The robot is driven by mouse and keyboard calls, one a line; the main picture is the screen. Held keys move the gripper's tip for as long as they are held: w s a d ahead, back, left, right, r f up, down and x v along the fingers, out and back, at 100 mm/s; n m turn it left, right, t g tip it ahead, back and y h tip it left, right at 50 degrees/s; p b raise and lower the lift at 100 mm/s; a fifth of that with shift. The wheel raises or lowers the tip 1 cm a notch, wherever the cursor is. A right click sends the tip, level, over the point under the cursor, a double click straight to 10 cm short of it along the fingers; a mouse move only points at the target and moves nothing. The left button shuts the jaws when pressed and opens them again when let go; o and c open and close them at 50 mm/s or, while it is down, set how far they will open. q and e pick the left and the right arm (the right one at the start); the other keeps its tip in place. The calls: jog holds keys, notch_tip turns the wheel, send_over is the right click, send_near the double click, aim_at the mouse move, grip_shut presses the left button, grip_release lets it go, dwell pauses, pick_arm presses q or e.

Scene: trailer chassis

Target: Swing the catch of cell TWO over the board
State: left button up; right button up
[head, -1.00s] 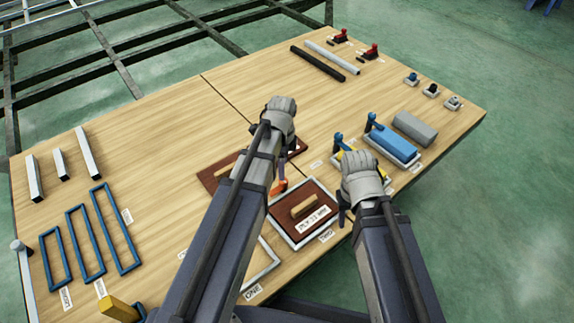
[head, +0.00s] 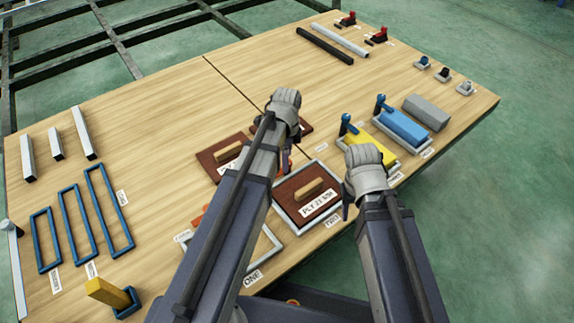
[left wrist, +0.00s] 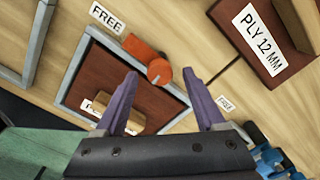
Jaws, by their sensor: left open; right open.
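The cell TWO tray (head: 333,218) is a grey frame holding a brown board with a wooden handle (head: 309,190) and a PLY 21 MM label. Its orange catch (left wrist: 145,50), with a round knob, sits at the frame edge in the left wrist view. In the head view my left arm largely hides the catch. My right gripper (head: 347,205) is open and empty, at the tray's right side.
Cell ONE (head: 270,258) lies to the left, partly behind my left arm, with an orange catch (head: 198,217). A PLY 12 MM board (head: 215,172) lies behind. Yellow (head: 372,147) and blue (head: 403,127) blocks stand right. The table's far middle is clear.

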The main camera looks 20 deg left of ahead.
pick_arm(q)
jog(key=shift+f, duration=0.6)
jog(key=shift+r, duration=0.1)
grip_shut()
